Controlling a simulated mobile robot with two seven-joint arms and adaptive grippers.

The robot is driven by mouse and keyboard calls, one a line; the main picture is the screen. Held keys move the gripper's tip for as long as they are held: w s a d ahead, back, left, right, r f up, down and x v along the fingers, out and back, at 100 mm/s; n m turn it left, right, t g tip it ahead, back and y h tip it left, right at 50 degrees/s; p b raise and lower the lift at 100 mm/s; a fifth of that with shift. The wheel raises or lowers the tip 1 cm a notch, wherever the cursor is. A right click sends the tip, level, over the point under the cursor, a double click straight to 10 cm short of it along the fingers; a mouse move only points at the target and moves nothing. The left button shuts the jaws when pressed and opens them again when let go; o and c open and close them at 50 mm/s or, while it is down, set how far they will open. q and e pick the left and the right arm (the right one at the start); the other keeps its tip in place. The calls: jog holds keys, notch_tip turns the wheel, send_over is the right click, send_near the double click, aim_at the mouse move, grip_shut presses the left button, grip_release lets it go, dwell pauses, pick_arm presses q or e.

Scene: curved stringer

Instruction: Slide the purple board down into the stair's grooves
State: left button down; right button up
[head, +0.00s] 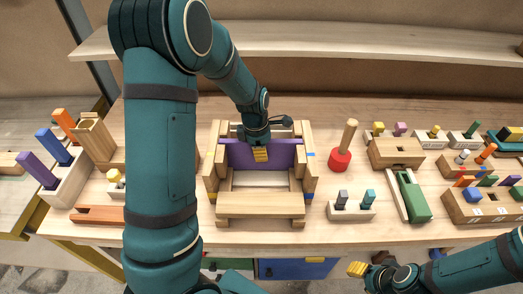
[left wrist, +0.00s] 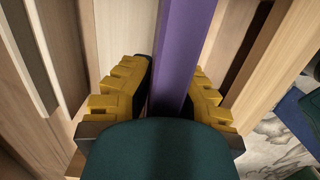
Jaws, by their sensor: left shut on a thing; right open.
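The purple board (head: 285,154) stands on edge across the back part of the wooden stair (head: 262,207), between its two side stringers. My left gripper (head: 260,154) is over the middle of the board, reaching down from above. In the left wrist view the yellow fingers of my left gripper (left wrist: 172,90) are shut on the purple board (left wrist: 184,40), one on each side. How deep the board's ends sit in the grooves cannot be told. My right gripper (head: 358,269) is open and empty, low in front of the table's front edge, right of the stair.
A red base with a wooden peg (head: 340,160) stands right of the stair. A small block with pegs (head: 350,207) and a green-and-wood piece (head: 411,196) lie farther right. Several peg blocks crowd the right end. A wooden shelf (head: 330,45) runs behind.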

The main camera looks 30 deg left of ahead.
pick_arm(q)
jog(key=shift+f, duration=0.45)
jog(key=c, duration=1.1)
grip_release()
jog(key=shift+o, duration=0.2)
jog(key=r, duration=0.4)
jog(key=a+r, duration=0.1)
jog(key=r, duration=0.7)
jog(key=shift+s+a, duration=0.15)
jog(key=shift+s, duration=0.25)
